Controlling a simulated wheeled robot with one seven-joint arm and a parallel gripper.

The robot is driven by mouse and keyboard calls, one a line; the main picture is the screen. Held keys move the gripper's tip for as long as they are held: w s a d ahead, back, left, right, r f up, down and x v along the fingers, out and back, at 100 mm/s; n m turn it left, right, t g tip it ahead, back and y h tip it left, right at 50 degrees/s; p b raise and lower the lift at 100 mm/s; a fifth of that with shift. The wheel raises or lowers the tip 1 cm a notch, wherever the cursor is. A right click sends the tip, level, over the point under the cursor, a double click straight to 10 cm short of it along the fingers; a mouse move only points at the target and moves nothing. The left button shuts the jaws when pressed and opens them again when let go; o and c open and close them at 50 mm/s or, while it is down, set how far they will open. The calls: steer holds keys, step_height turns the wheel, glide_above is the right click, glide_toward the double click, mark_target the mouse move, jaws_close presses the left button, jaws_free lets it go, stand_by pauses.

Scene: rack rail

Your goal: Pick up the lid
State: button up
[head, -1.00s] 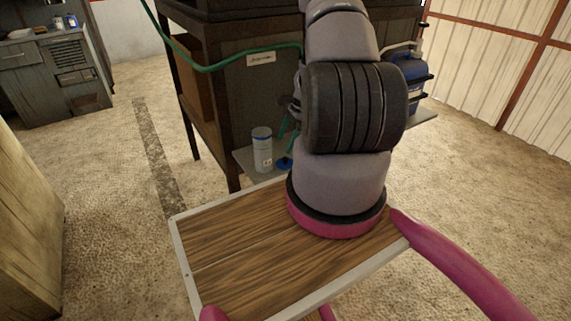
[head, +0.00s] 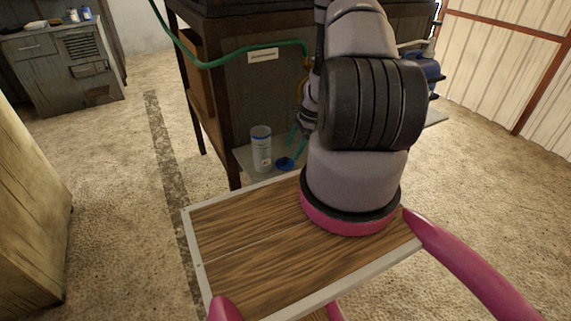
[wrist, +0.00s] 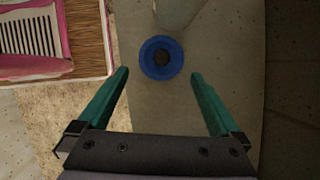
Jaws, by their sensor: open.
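The lid is a blue disc with a dark round centre. In the head view the lid (head: 285,163) lies on a low grey shelf (head: 246,158), beside a white cylindrical container (head: 261,150) with a blue rim. In the wrist view the lid (wrist: 147,67) shows just beyond and between the fingertips, and does not look gripped. My gripper (wrist: 160,74) is open, with one teal finger on each side. In the head view my gripper (head: 298,143) is partly hidden by my arm, just right of the lid. I cannot tell its height above the shelf.
The container also shows at the top of the wrist view (wrist: 177,10), close beyond the lid. A dark bench (head: 228,110) with a green hose (head: 225,60) stands over the shelf. A blue jug (head: 428,72) is at the right. Floor is open at the left.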

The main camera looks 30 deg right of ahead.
mark_target(288, 163)
steer(key=x, duration=0.5)
steer(key=shift+w+a+f, duration=0.1)
steer(key=shift+f, duration=0.2)
steer(key=c, duration=1)
steer(key=shift+r, duration=0.1)
